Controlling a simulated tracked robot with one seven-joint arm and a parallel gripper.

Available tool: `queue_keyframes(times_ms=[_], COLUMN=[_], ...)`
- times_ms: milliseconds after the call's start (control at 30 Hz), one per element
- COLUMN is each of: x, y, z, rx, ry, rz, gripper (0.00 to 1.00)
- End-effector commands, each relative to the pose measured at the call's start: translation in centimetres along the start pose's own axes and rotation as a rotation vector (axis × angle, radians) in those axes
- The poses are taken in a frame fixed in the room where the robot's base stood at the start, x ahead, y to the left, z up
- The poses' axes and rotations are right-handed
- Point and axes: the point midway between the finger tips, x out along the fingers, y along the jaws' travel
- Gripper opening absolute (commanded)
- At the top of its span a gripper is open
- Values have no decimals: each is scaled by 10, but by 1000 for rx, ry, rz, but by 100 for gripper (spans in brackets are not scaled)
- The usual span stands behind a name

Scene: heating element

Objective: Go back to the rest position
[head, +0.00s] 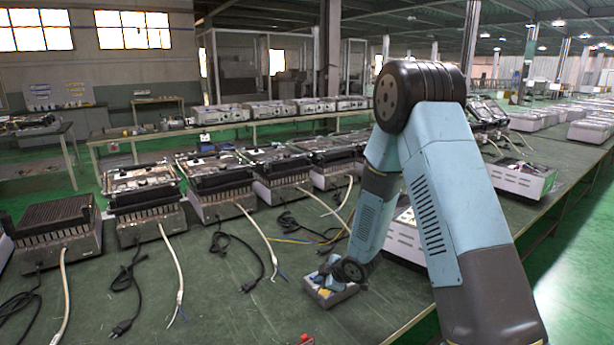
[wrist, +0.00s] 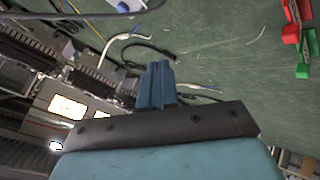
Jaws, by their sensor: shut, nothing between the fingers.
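My gripper (wrist: 157,68) shows in the wrist view as two blue fingers pressed together, with nothing between them. In the head view my blue arm reaches down over the green table (head: 235,310), and its end is low above the tabletop near the middle. The fingers cannot be made out clearly there. The heating appliances (head: 195,185) stand in a row behind and left of my arm, with pale cables and black plugs lying in front of them. Part of the row is hidden behind my arm.
A red clip (wrist: 291,32) and a green clip (wrist: 302,70) lie at the right in the wrist view. A white appliance (head: 522,178) stands right of my arm. A back bench (head: 235,127) holds more appliances. The table's front left has loose cables.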

Motion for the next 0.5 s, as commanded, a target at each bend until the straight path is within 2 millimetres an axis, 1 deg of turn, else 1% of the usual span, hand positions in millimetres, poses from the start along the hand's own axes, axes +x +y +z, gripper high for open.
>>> queue_keyframes(times_ms=[267,367,467,500], x=[-34,-53,-80,-92], y=[27,40,55,61], z=[-3,-3,-3,-3], rx=[56,89,138,162], ry=[-68,-102,-148,-167], rz=[37,58,85,96], gripper=[0,0,0,0])
